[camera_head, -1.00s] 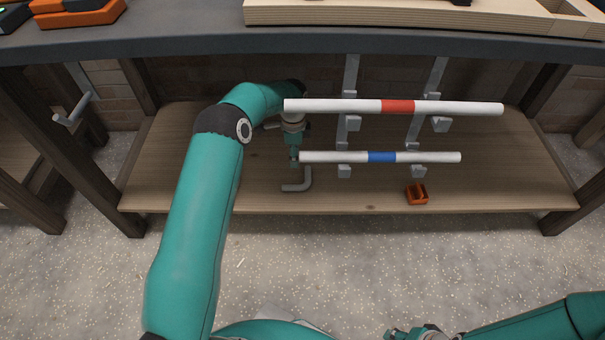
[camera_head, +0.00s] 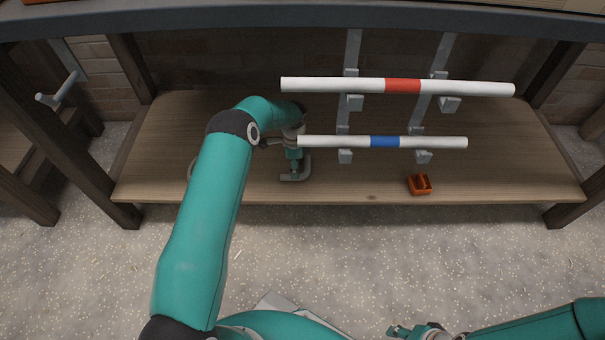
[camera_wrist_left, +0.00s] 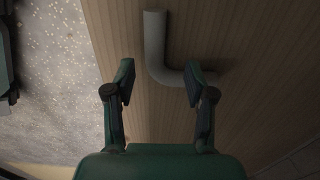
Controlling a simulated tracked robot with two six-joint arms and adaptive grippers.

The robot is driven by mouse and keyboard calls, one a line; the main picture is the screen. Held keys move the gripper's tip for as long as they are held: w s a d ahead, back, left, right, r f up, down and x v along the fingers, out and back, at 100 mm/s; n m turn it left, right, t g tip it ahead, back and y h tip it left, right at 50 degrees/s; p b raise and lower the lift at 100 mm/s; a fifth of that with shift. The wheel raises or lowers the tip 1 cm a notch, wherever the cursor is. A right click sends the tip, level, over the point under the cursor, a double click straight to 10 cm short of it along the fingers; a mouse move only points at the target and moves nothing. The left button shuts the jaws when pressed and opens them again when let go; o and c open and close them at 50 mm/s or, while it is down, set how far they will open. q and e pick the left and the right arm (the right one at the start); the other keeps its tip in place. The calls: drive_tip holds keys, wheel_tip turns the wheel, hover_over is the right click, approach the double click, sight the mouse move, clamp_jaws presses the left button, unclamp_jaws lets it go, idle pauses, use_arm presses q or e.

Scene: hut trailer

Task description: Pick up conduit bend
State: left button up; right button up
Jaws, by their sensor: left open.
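The conduit bend is a grey L-shaped tube (camera_head: 297,177) lying on the wooden lower shelf (camera_head: 240,185), near its front edge. My left gripper (camera_head: 294,170) is over it, pointing down, and hides part of it. In the left wrist view the bend (camera_wrist_left: 154,48) lies ahead of the fingers. Its corner is between the lines of the two open fingertips (camera_wrist_left: 159,78), and one leg runs behind the right fingertip. The gripper is open and empty. My right gripper (camera_head: 412,331) is low at the bottom edge, far from the shelf; its jaws are too small to judge.
A white pipe with a red band (camera_head: 402,86) and one with a blue band (camera_head: 385,142) rest on brackets right of my left gripper. An orange box (camera_head: 419,184) sits on the shelf at right. The worktop edge (camera_head: 200,20) overhangs above.

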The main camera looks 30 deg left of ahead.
use_arm(q)
drive_tip(key=f, duration=0.1)
drive_tip(key=f+b, duration=0.1)
drive_tip(key=f, duration=0.2)
drive_tip(key=shift+s+f+b, duration=0.25)
drive_tip(key=shift+s+b, duration=0.05)
clamp_jaws()
